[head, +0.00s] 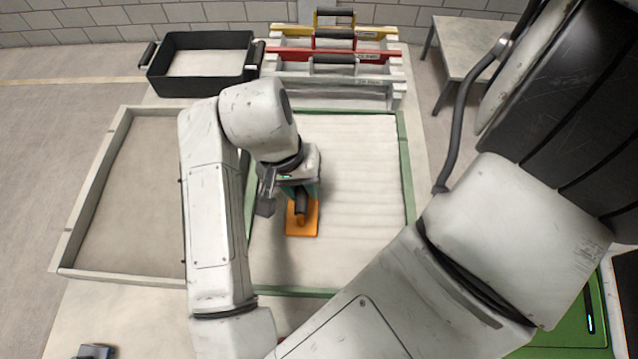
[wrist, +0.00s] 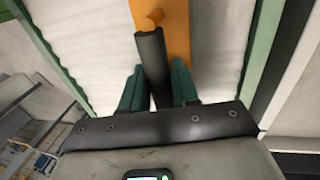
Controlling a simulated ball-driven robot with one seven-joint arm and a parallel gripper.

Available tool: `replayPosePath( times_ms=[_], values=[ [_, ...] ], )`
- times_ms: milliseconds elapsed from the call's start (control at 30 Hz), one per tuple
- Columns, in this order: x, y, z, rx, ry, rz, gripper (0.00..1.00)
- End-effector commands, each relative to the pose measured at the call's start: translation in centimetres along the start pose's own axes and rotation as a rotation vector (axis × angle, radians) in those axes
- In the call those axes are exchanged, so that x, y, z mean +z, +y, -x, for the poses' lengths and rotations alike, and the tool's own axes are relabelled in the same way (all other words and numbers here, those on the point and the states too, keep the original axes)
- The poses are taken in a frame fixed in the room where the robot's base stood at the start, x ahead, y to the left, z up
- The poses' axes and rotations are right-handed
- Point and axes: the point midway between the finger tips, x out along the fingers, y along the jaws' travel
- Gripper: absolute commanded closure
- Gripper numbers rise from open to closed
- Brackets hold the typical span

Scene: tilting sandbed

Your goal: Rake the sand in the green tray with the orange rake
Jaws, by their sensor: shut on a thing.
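The green tray (head: 408,165) lies in the middle of the table, filled with pale sand (head: 360,190). Faint ridges run across the sand on its right side. My gripper (head: 302,190) is over the left half of the tray, shut on the black handle of the orange rake (head: 301,218). In the wrist view, the green fingertips (wrist: 158,88) close on both sides of the dark handle, with the orange rake head (wrist: 176,30) beyond. The rake head is at or just above the sand; I cannot tell whether it touches. My arm hides the tray's left part.
A grey-framed tray (head: 125,200) lies to the left. Behind stand a black bin (head: 200,85) with pale contents and a rack of handled tools, yellow (head: 375,33), red (head: 385,55) and grey (head: 385,78). A small grey table (head: 475,45) stands at back right.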

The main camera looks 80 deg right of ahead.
Motion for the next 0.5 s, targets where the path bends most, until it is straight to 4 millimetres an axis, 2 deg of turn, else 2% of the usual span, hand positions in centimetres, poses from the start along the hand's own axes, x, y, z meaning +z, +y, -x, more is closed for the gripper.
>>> replayPosePath(
  times_ms=[500],
  values=[
    [0.0, -5.5, 1.1, 0.000, -0.002, 0.002, 1.00]
  ],
)
